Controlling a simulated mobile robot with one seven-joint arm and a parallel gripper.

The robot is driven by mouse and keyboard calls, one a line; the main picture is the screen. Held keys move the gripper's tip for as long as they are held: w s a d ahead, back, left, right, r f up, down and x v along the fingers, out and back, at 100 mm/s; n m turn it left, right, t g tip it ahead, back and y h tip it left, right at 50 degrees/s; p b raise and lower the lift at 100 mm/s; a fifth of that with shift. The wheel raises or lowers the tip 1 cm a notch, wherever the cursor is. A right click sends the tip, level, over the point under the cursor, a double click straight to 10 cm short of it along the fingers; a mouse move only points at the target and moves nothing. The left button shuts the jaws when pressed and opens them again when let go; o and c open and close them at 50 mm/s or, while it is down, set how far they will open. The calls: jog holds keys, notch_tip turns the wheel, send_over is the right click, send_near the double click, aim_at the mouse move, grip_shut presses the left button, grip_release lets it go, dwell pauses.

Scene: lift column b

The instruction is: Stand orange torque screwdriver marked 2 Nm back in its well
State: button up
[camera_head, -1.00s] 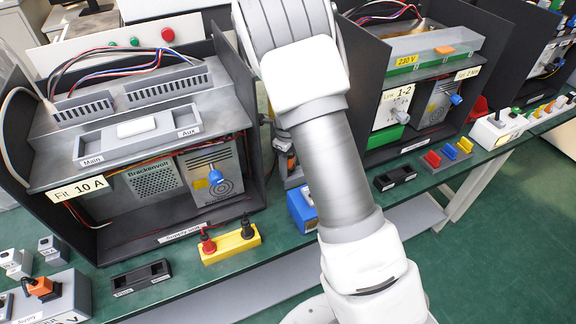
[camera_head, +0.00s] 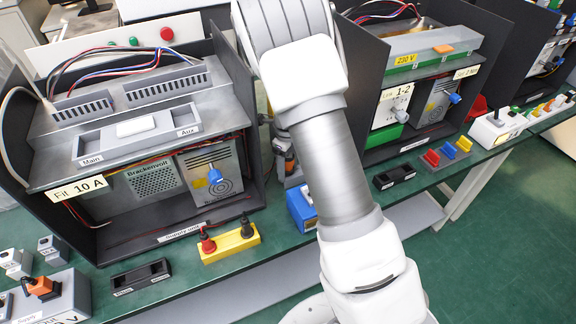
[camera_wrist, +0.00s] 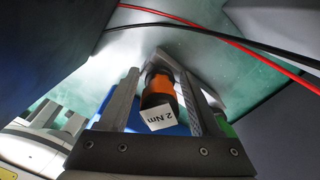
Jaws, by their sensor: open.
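The orange torque screwdriver (camera_wrist: 160,88) shows in the wrist view with a dark band and a white "2 Nm" label on its near end. My gripper (camera_wrist: 161,78) is open, with one finger on each side of the screwdriver. I cannot tell whether either finger touches it. The screwdriver's far end is hidden, and I cannot tell whether it sits in a well. In the head view my arm covers most of the gripper area.
A blue block (camera_head: 301,209) stands beside my arm on the green bench. The dark-walled bay with the "Fit 10 A" label (camera_head: 78,190) is at left; another bay is at right. A yellow block (camera_head: 231,243) sits in front. Red and black cables (camera_wrist: 232,34) cross the wrist view.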

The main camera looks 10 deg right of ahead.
notch_tip(320, 180, up, 18)
jog(key=p, duration=0.3)
jog(key=shift+f, duration=0.25)
jog(key=shift+s, duration=0.1)
dwell(0.3)
jog(key=s+r+n+t+p, duration=0.1)
jog(key=s+r+n+t, duration=0.1)
jog(key=s+r+n, duration=0.3)
jog(key=s+r+n+t+p, duration=0.1)
jog(key=s+r+n, duration=0.5)
jog(key=s+n, duration=0.6)
jog(key=s+r+n+t+p, duration=0.1)
jog(key=s+r+n+t, duration=0.1)
jog(key=s+r+n, duration=0.3)
jog(key=shift+s+r+n+t, duration=0.3)
jog(key=shift+s+n, duration=1.4)
jog(key=shift+n, duration=0.9)
